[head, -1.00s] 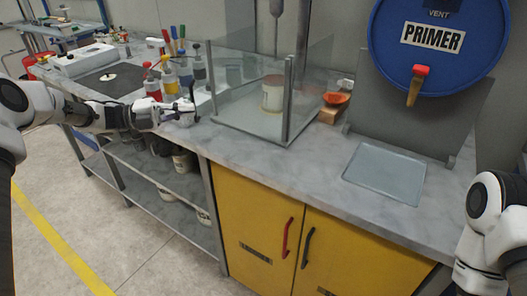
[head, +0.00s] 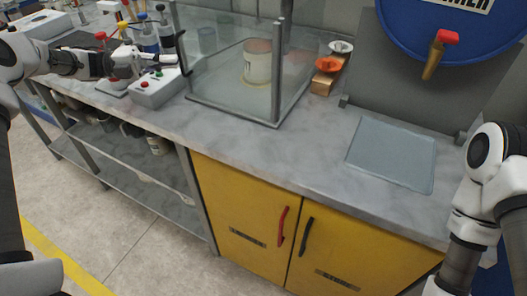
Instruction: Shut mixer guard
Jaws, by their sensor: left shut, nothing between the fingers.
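The mixer guard (head: 284,60) is a clear-walled enclosure with grey metal posts and a base frame on the worktop. A white can (head: 257,64) stands inside it, seen through the clear panes. The panes overlap and reflect, so I cannot tell how far the guard is open. My left gripper (head: 165,60) is shut and empty, just left of the guard's left side and above a control box. I cannot tell whether its tip touches the pane. My right arm shows at the right edge, but its gripper is out of frame.
A white control box (head: 154,90) with red and green buttons sits under my left gripper. Bottles (head: 147,36) stand behind it. A flat grey tray (head: 392,153) and a blue primer drum (head: 450,35) are further right.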

